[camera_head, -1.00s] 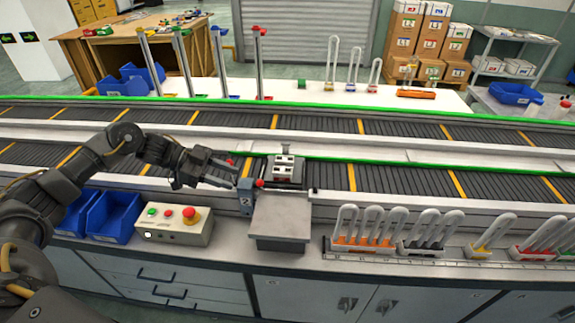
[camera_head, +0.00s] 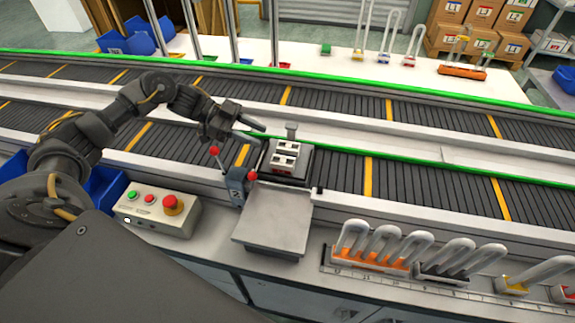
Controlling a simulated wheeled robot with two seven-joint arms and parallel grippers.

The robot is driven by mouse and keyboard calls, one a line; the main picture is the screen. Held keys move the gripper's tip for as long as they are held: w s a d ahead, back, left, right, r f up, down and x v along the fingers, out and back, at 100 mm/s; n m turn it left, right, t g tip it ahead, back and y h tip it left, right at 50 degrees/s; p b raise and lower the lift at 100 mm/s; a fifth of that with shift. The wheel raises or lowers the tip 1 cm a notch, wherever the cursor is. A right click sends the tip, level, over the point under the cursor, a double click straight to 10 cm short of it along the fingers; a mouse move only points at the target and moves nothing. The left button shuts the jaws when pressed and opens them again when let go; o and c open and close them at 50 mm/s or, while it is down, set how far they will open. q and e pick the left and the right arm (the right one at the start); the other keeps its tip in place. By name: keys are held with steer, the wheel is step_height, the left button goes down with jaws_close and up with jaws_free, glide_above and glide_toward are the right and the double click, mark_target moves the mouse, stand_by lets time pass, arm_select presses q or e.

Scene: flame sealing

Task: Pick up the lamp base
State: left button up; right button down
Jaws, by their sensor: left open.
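A small block with white socket-like parts and red marks (camera_head: 284,153), which looks like the lamp base, sits on a dark square carrier (camera_head: 288,174) on the near conveyor. My left gripper (camera_head: 262,134) is open and empty. Its fingers point right, just left of and behind the block in the picture, apart from it as far as I can tell. Its height over the belt is unclear. My right gripper is out of view.
A grey plate (camera_head: 272,219) lies in front. A button box (camera_head: 157,208) is at left. Racks of U-shaped tubes, one orange-based (camera_head: 371,259), stand at right. The conveyor right of the carrier is clear.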

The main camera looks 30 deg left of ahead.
arm_select(q)
steer(key=b, duration=0.5)
glide_toward(282, 160)
steer(key=shift+w+d, duration=0.15)
steer(key=shift+d, duration=0.65)
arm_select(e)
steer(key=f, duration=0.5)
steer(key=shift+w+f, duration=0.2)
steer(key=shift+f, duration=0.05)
arm_select(q)
steer(key=shift+d, duration=0.1)
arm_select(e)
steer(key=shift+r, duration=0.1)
